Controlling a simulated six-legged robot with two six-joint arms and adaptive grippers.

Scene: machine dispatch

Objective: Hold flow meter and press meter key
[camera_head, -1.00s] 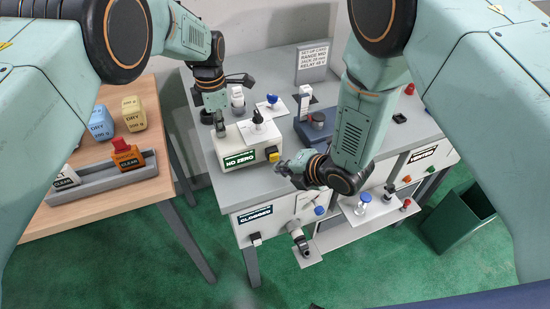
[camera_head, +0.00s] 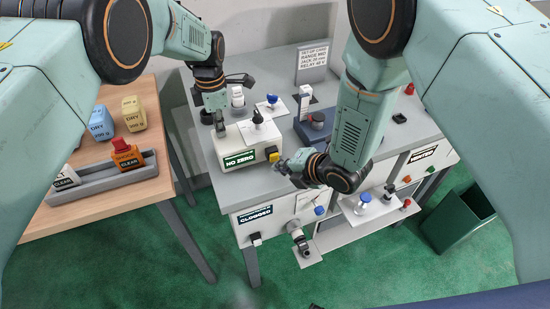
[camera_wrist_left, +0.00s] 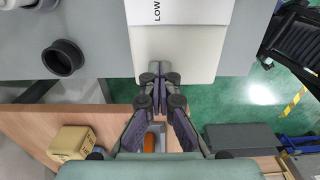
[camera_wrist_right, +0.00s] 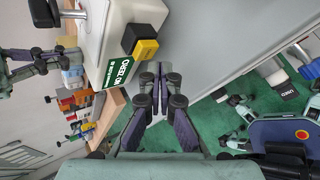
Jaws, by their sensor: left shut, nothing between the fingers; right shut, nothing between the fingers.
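The flow meter is a white box (camera_head: 234,139) with a green "NO ZERO" display (camera_head: 239,159), standing on the grey bench. Its yellow meter key (camera_head: 273,154) is at the right end of the front and also shows in the right wrist view (camera_wrist_right: 145,48). My left gripper (camera_head: 220,131) is shut and empty at the box's left end. In the left wrist view its fingertips (camera_wrist_left: 158,77) overlap the edge of the white housing (camera_wrist_left: 180,55); contact cannot be told. My right gripper (camera_head: 278,166) is shut and empty, just in front of the key. In the right wrist view its fingertips (camera_wrist_right: 159,76) appear apart from the key.
Below the bench top are a "CLOGGED" panel (camera_head: 256,217) and a shelf with knobs. A wooden table (camera_head: 95,205) with a grey tray is at left. A green bin (camera_head: 458,222) stands at right.

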